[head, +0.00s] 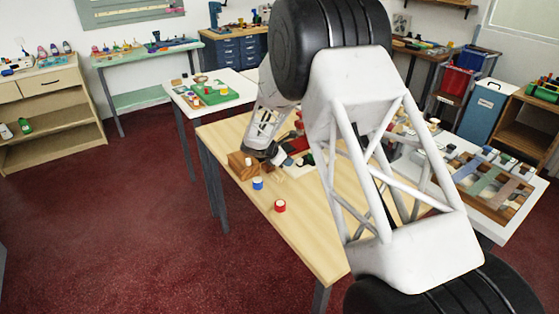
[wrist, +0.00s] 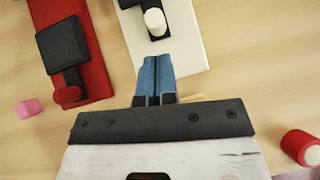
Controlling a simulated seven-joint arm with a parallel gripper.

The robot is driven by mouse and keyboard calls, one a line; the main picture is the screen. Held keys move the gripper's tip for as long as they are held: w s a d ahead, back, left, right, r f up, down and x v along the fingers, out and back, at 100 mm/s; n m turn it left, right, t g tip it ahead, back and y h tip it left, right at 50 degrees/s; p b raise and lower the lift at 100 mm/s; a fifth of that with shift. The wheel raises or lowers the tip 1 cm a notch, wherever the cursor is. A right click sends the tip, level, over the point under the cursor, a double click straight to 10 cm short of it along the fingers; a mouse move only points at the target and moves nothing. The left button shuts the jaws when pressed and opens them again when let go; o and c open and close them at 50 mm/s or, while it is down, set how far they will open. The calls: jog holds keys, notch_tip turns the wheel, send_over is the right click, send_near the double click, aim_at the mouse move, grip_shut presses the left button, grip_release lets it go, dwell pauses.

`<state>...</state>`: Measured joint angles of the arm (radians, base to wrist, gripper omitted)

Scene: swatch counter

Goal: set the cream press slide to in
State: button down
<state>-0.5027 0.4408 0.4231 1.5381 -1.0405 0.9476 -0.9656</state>
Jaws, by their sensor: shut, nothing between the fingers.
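The cream press slide (wrist: 186,45) is a cream plate at the top middle of the wrist view, cut off by the top edge. A black part and a cream round knob (wrist: 155,22) sit on it. My gripper (wrist: 157,60) is shut and empty, its blue fingertips together. They show over the near end of the cream plate, short of the knob; I cannot tell whether they touch it. In the head view my gripper (head: 268,160) is low over the wooden table, small and partly unclear; the slide is hard to make out there.
A red press slide (wrist: 92,65) with a black block and red knob lies left of the cream one. A pink block (wrist: 28,108) is at far left, a red cylinder (wrist: 300,147) at right. A blue cylinder (head: 257,184) stands on the table (head: 310,240), whose front is clear.

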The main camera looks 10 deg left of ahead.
aim_at(308, 160)
jog(key=shift+w+d, duration=0.65)
jog(key=shift+d, duration=0.3)
jog(key=shift+w+d, duration=1.6)
jog(key=shift+d+f, duration=0.1)
jog(key=shift+d, duration=0.05)
